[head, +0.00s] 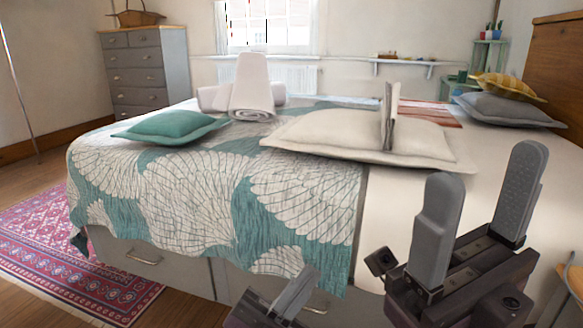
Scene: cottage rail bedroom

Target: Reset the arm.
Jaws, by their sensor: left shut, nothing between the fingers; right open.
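My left gripper (297,290) shows at the bottom edge, in front of the bed's drawers. Its fingers are together, with nothing seen between them. My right gripper (482,188) is at the lower right, in front of the bed's near side. Its two grey fingers point up and stand wide apart, with nothing between them. Most of both arms is out of view.
The bed (200,190) fills the middle, with a cream pillow (320,132), a thin upright object (390,115) on it, a teal cushion (172,127) and rolled white towels (250,95). Drawers (135,75) stand at the back left. A red rug (60,250) lies left.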

